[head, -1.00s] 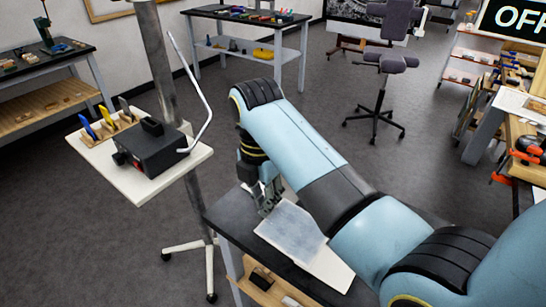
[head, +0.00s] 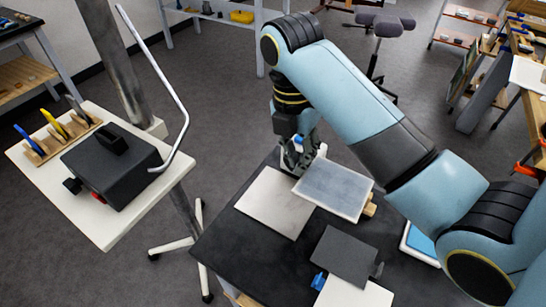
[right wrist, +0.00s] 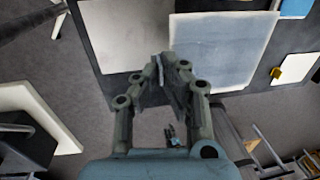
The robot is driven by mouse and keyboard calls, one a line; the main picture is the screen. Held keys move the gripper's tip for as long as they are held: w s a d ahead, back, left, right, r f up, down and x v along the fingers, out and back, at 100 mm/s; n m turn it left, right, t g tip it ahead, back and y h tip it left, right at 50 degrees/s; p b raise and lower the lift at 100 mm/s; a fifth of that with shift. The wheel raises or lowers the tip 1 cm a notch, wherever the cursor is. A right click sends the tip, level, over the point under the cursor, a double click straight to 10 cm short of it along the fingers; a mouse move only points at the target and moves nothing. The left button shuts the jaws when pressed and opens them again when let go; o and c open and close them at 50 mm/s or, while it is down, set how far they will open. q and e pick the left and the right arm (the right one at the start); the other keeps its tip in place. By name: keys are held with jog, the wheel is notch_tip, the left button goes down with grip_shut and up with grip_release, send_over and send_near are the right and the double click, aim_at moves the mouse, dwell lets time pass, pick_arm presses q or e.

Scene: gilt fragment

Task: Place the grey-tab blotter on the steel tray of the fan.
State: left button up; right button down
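A flat grey-blue sheet with a pale border, which I take for the grey-tab blotter (head: 335,190), hangs over the dark table; it also shows in the right wrist view (right wrist: 225,45). My right gripper (head: 292,168) is at its upper-left edge, its fingers nearly together and apparently shut on that edge. In the right wrist view my right gripper (right wrist: 168,72) overlaps the sheet's lower-left corner; the exact contact is hidden. I cannot tell which plate is the fan's steel tray. My left gripper is not in view.
A cream plate (head: 274,204) lies left of the sheet. A dark grey plate (head: 345,257), a blue tab (head: 318,282) and a white plate (head: 352,295) are nearer. A blue-topped tray (head: 420,243) is at right. A black box (head: 112,165) sits on a stand at left.

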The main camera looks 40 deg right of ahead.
aim_at(257, 189)
jog(key=shift+w+d+f, duration=0.15)
jog(key=shift+w+f, duration=0.05)
jog(key=shift+f, duration=0.35)
jog(key=shift+w+d+f, duration=0.15)
jog(key=shift+w+f, duration=0.05)
jog(key=shift+f, duration=0.3)
jog(key=w+a+f, duration=0.2)
jog(key=w, duration=0.1)
jog(key=w+a+f, duration=0.1)
jog(key=w+a, duration=0.1)
jog(key=shift+w+f, duration=0.15)
jog(key=shift+f, duration=0.15)
jog(key=shift+w+a+f, duration=0.35)
jog(key=shift+w+f, duration=0.15)
jog(key=shift+w, duration=0.1)
jog(key=shift+w+a+f, duration=0.3)
jog(key=shift+w+f, duration=0.2)
jog(key=shift+w, duration=0.1)
notch_tip(257, 189, down, 4)
jog(key=c, duration=2)
grip_release()
jog(key=shift+f, duration=0.1)
jog(key=o, duration=0.5)
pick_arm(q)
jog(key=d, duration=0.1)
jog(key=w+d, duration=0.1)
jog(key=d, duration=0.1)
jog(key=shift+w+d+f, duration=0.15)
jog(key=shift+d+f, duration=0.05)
